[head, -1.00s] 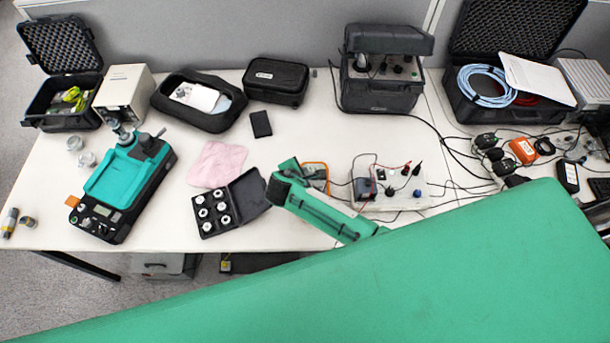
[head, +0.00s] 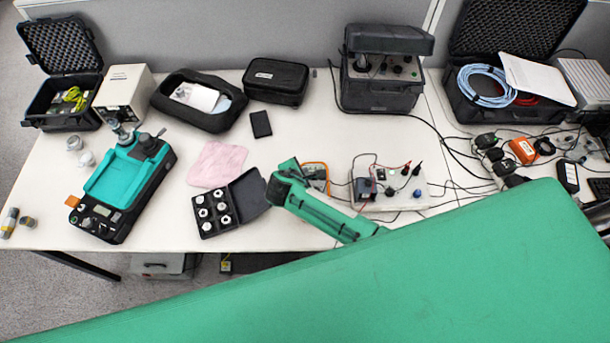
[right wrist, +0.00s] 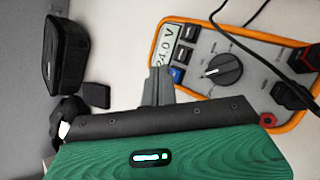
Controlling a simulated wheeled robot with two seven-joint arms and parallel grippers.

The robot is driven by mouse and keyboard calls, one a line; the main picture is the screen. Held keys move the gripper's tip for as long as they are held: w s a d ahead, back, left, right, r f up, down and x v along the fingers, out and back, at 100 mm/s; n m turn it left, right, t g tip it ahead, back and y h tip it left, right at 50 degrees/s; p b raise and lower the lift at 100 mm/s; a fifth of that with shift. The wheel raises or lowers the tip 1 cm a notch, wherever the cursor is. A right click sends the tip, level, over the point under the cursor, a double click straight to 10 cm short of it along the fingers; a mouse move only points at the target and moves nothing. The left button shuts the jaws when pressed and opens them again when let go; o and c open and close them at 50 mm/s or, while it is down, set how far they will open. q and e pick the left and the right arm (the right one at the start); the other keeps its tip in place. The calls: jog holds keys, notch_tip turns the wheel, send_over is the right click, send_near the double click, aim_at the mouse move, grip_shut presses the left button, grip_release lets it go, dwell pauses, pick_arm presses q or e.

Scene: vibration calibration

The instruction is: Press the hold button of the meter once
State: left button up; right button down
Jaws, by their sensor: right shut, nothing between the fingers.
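The meter (right wrist: 225,70) is an orange-rimmed grey multimeter with a round dial (right wrist: 223,69), and its display (right wrist: 165,45) reads 24.0 V. Beside the display is a row of small buttons, two dark and one blue (right wrist: 177,76); I cannot read their labels. In the head view the meter (head: 318,171) is partly hidden behind my right arm. My right gripper (right wrist: 157,75) is shut and empty, its tips over the meter's edge close to the blue button and display end. I cannot tell whether they touch it. My left gripper is not in view.
An open black case of weights (head: 215,210) lies left of my right gripper. A black pouch (head: 275,82) and small black block (head: 261,124) lie behind.

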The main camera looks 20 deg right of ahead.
jog(key=shift+f, duration=0.15)
jog(key=shift+f, duration=0.25)
jog(key=shift+f, duration=0.4)
dwell(0.9)
jog(key=shift+r, duration=0.1)
jog(key=shift+r+p, duration=0.7)
jog(key=shift+p, duration=0.2)
notch_tip(320, 180, up, 5)
jog(key=p, duration=0.5)
